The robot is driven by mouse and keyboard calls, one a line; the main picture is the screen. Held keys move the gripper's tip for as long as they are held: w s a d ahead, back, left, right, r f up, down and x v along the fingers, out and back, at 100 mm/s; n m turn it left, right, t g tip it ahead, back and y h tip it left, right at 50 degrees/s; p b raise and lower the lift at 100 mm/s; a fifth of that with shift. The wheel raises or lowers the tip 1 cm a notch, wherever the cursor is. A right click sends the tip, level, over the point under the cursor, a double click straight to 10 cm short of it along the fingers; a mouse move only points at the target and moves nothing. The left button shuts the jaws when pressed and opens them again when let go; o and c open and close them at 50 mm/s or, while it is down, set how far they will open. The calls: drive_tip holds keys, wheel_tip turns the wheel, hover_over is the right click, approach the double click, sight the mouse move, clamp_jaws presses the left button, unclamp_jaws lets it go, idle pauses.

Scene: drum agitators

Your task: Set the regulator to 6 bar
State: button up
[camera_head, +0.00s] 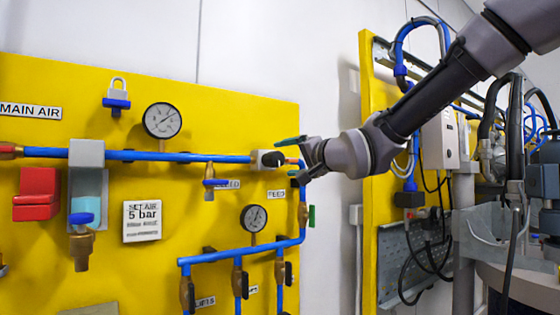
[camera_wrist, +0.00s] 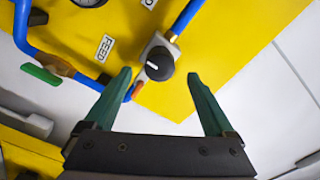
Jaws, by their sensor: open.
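The regulator is a grey block (camera_head: 266,161) on the blue pipe, with a round black knob (camera_wrist: 160,64) that carries a white mark. My gripper (camera_head: 291,156) is at the knob, on its right in the head view. In the wrist view my gripper (camera_wrist: 159,77) is open, with its green fingers on either side of the knob and a clear gap to each. It holds nothing. A round gauge (camera_head: 162,120) sits above the pipe and a smaller gauge (camera_head: 254,218) below; their readings are too small to tell. A white sign (camera_head: 142,221) reads "SET AIR 5 bar".
Blue pipes (camera_head: 215,251) and several valves stand out from the yellow board (camera_head: 50,90). A green-handled valve (camera_wrist: 42,74) and a FEED label (camera_wrist: 105,47) are near the knob. A red block (camera_head: 36,195) and a padlock (camera_head: 118,90) are further left. A second yellow panel (camera_head: 371,200) stands right.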

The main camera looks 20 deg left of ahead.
drive_tip(key=v, duration=0.6)
idle(0.3)
drive_tip(key=w+d+f+m+h, duration=0.1)
drive_tip(key=w+d+f+h, duration=0.2)
drive_tip(key=d, duration=0.8)
drive_tip(key=d+f+m+h, duration=0.1)
drive_tip(key=d+f+h, duration=0.2)
drive_tip(key=d+h, duration=0.5)
drive_tip(key=s+d+f+g, duration=0.2)
drive_tip(key=s+d+f, duration=0.2)
drive_tip(key=d, duration=0.5)
drive_tip(key=s+d+f+g, duration=0.2)
drive_tip(key=s+d+f, duration=0.2)
drive_tip(key=s+d, duration=0.4)
drive_tip(key=shift+s+d+h, duration=0.35)
drive_tip(key=shift+s+h, duration=0.05)
drive_tip(key=shift+s, duration=0.4)
drive_tip(key=shift+f, duration=0.1)
idle(0.4)
